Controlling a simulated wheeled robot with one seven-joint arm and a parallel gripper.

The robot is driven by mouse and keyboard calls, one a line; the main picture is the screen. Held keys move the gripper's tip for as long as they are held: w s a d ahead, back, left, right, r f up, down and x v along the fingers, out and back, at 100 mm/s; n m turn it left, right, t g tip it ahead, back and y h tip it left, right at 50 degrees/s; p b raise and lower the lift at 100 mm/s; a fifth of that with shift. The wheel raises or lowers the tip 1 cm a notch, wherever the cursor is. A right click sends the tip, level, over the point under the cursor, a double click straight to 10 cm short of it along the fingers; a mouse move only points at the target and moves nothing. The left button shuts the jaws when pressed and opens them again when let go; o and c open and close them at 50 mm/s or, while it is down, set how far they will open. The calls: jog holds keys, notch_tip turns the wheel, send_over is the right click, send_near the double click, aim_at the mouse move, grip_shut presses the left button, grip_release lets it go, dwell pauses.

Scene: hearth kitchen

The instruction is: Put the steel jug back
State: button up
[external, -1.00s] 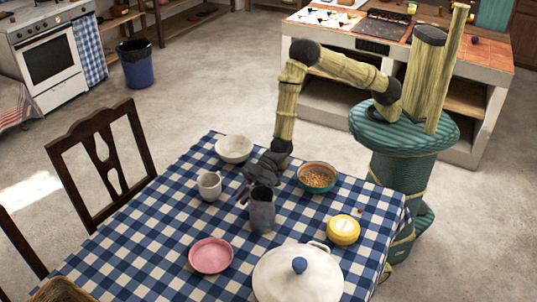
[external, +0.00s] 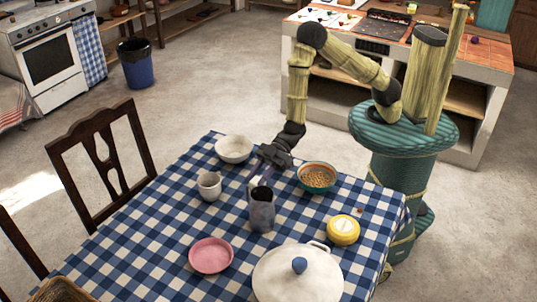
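The steel jug (external: 262,214) stands upright on the blue and white checked tablecloth, near the middle of the table. My gripper (external: 259,177) is just behind and above the jug, angled down toward its rim. Its fingers look parted, with nothing clearly between them. The fingertips are close to the back of the jug; I cannot tell whether they touch it. The jug's handle is hard to make out at this size.
A white mug (external: 209,187) and white bowl (external: 234,149) stand left of my gripper. A teal bowl of food (external: 317,178) is close on its right. A pink plate (external: 211,255), yellow container (external: 343,230) and lidded white pot (external: 298,277) are nearer the front.

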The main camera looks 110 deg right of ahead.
jog(key=v, duration=0.4)
jog(key=shift+s+d, duration=0.1)
dwell(0.6)
jog(key=s+d+r+m+g+h, duration=0.2)
jog(key=s+d+g, duration=0.1)
jog(key=s+d, duration=0.2)
jog(key=s+d+r+m+g+h, duration=0.2)
jog(key=s+d, duration=0.3)
jog(key=s, duration=0.5)
jog(key=s+d+r+m+g+h, duration=0.2)
jog(key=s+d+g+h, duration=0.1)
jog(key=s+d, duration=0.2)
jog(key=s, duration=0.2)
jog(key=shift+s+d+m+g, duration=0.2)
jog(key=shift+s+m+g, duration=0.1)
jog(key=shift+s, duration=0.05)
